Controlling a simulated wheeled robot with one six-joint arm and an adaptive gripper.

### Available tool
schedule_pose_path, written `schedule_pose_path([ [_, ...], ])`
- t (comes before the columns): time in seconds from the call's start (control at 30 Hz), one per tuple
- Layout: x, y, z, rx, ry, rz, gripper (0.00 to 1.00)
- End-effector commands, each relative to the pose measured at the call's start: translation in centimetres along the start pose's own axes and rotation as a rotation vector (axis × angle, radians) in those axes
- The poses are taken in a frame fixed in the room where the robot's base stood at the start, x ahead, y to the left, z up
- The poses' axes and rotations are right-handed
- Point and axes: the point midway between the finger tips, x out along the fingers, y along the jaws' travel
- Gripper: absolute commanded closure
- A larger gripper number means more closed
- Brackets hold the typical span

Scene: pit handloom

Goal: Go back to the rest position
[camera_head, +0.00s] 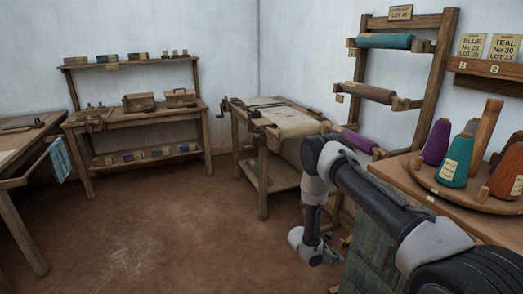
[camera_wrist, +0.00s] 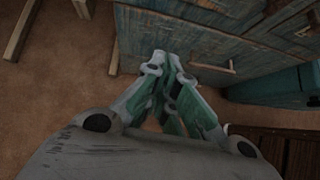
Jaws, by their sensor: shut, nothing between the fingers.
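My gripper (camera_wrist: 163,58) is shut and empty in the wrist view. It points down toward the brown floor beside a worn blue-green wooden cabinet (camera_wrist: 185,35). In the head view my arm reaches out from the lower right and bends down in front of the cabinet (camera_head: 372,262). The gripper itself is hard to make out there, as it hangs low near the wrist.
A round tray (camera_head: 425,183) with thread cones stands on the cabinet top at right. A rack with a teal roll (camera_head: 385,41) stands behind. A cloth-covered table (camera_head: 290,122) is beyond my arm. A shelved bench (camera_head: 140,116) stands at back left. The middle floor (camera_head: 150,225) is clear.

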Motion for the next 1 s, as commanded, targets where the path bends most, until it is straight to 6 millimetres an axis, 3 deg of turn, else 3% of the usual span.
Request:
schedule_pose_path([
  [0.07, 0.5, -3.1, 0.7, 0.033, -0.017, -0.084, 1.00],
  [0.13, -0.4, -5.3, 2.8, 0.101, -0.036, -0.168, 1.00],
  [0.37, -6.7, -8.8, 11.5, 0.379, -0.064, -0.359, 1.00],
  [0.7, -20.3, -15.2, 24.1, 0.881, 0.031, -0.577, 1.00],
  [1.0, -31.3, -22.4, 30.2, 1.282, 0.254, -0.688, 1.00],
])
